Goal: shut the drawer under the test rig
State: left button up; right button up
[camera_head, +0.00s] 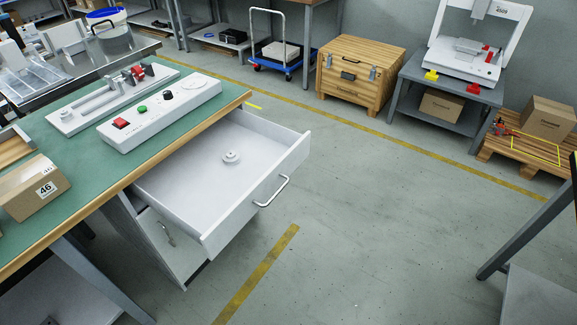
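The white drawer (190,182) stands pulled well out from under the green-topped workbench (85,172). Its front panel (228,218) faces the open floor to the right and carries a silver bar handle (272,191). A small round white part (231,157) lies inside the drawer. The test rig, a white control box (160,112) with red, green and black controls, sits on the bench above the drawer. Neither of my grippers shows in the head view.
The grey floor (370,215) right of the drawer is clear, crossed by yellow lines. A cardboard box (33,188) marked 46 sits on the bench. A wooden crate (358,75), blue trolley (285,55) and grey machine table (448,100) stand along the back. A closed cabinet door (165,240) is below the drawer.

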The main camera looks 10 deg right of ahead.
aim_at(210, 200)
jog(key=i+j+z, duration=0.25)
jog(key=i, duration=0.15)
jog(key=i+j+z, duration=0.25)
jog(key=i, duration=0.15)
